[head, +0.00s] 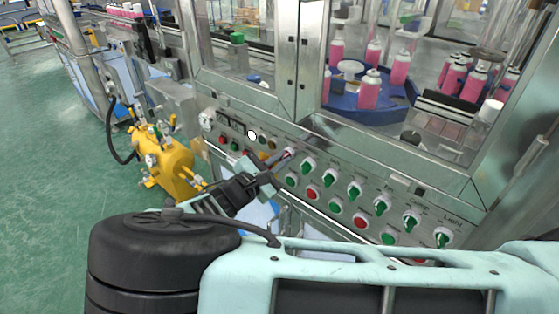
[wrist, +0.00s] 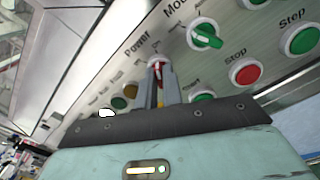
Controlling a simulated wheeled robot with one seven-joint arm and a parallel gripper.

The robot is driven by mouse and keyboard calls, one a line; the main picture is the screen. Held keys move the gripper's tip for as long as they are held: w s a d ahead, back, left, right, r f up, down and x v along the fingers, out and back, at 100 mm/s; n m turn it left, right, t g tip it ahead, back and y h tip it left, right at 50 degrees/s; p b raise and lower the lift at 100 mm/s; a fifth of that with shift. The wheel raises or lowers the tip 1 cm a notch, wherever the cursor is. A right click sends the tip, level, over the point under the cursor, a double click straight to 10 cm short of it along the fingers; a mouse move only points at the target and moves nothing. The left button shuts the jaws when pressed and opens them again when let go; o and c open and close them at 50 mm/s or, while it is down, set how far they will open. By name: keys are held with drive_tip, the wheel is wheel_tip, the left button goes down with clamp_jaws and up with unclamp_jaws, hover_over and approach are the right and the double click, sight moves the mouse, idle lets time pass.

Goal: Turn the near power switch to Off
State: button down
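The near power switch (wrist: 157,68) is a red-handled knob on a white round base, under the label "Power" on the steel control panel. My gripper (wrist: 160,85) reaches it from below in the wrist view, with its two grey fingers on either side of the red handle. The gap between the fingers is narrow and the handle appears to fill it, so the gripper looks shut on it. In the head view the switch (head: 288,153) is mostly hidden by my gripper (head: 280,160). The handle's exact angle and its position markings are not readable.
A green selector knob (wrist: 204,37) sits right of the switch. A green button (wrist: 203,97) and a red stop button (wrist: 244,71) lie close below. Darker lamps (head: 263,142) are to the left. A yellow pump (head: 165,160) stands on the floor at left.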

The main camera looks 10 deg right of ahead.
drive_tip(key=shift+p, duration=0.3)
drive_tip(key=shift+r+n+p, duration=0.15)
drive_tip(key=shift+n+p, duration=0.65)
drive_tip(key=shift+n, duration=0.3)
drive_tip(key=n+p, duration=0.2)
drive_tip(key=n, duration=0.1)
drive_tip(key=shift+n, duration=0.3)
drive_tip(key=n+p, duration=0.1)
drive_tip(key=n, duration=0.2)
drive_tip(key=n+p, duration=0.1)
drive_tip(key=n, duration=0.2)
drive_tip(key=shift+a+f, duration=0.1)
drive_tip(key=shift+f, duration=0.1)
drive_tip(key=c, duration=1.5)
unclamp_jaws()
drive_tip(key=shift+c, duration=0.2)
